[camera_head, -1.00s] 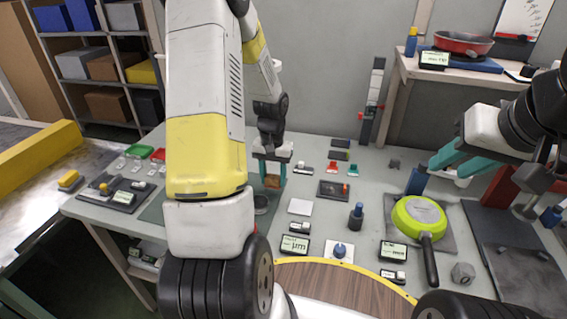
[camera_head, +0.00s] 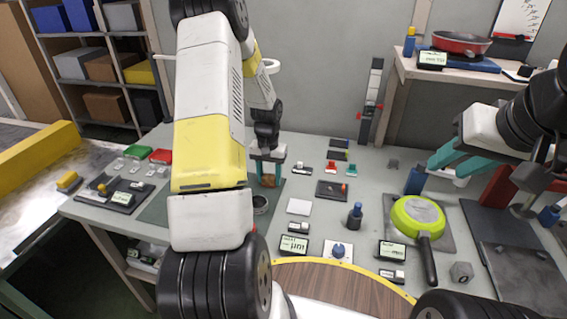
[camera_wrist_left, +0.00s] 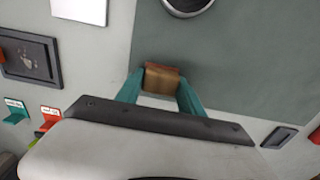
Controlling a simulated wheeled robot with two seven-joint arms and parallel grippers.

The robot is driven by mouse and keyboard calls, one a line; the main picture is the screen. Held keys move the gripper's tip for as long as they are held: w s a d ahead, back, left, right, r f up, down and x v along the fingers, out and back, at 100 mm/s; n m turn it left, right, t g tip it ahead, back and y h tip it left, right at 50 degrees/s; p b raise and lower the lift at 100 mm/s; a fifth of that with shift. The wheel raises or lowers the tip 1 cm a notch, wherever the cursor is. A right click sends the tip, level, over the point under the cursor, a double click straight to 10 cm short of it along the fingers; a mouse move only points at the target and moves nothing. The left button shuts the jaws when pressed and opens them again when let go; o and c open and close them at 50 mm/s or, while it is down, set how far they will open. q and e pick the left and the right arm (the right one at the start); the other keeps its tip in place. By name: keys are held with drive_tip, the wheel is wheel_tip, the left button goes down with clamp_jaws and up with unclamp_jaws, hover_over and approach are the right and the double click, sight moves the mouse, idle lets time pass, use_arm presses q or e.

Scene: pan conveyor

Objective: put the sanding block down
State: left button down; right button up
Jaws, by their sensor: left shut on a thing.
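The sanding block (camera_wrist_left: 162,79) is a small brown block between the teal fingers of my left gripper (camera_wrist_left: 158,88) in the left wrist view. In the head view my left gripper (camera_head: 268,178) points down over the table, shut on the block (camera_head: 268,181). The block is over or on the edge of a dark green mat (camera_wrist_left: 235,50); whether it touches the mat is hard to tell. My right gripper (camera_head: 440,168), with teal fingers, is at the right, near a blue object; its fingers look apart.
A round metal cup (camera_head: 260,204) stands on the mat close to the block. A white square (camera_head: 299,206) and a dark tray (camera_head: 332,190) lie to the right. A green pan (camera_head: 418,214) lies further right. The mat between has free room.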

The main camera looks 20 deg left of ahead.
use_arm(q)
drive_tip(key=shift+f, duration=0.2)
drive_tip(key=c, duration=0.7)
unclamp_jaws()
drive_tip(key=shift+s, duration=0.1)
drive_tip(key=shift+d+f, duration=0.1)
drive_tip(key=shift+d, duration=0.1)
wheel_tip(320, 180, up, 12)
drive_tip(key=f, duration=0.1)
wheel_tip(320, 180, up, 10)
drive_tip(key=t, duration=0.1)
hover_over(270, 175)
drive_tip(key=s+d, duration=0.3)
drive_tip(key=s, duration=0.1)
drive_tip(key=s+d+r+t, duration=0.1)
drive_tip(key=s+d+r, duration=0.2)
drive_tip(key=s, duration=0.3)
drive_tip(key=s+d+r+t+h, duration=0.1)
drive_tip(key=s+d+r+t, duration=0.1)
drive_tip(key=s, duration=0.5)
drive_tip(key=s+d+r+m+t+h, duration=0.1)
drive_tip(key=s+d+r+t, duration=0.1)
drive_tip(key=s+d+r, duration=0.2)
drive_tip(key=shift+s+d+r, duration=0.15)
drive_tip(key=shift+s+r, duration=0.5)
drive_tip(key=shift+s+d+r, duration=0.15)
drive_tip(key=shift+s+r, duration=0.45)
drive_tip(key=shift+s, duration=0.05)
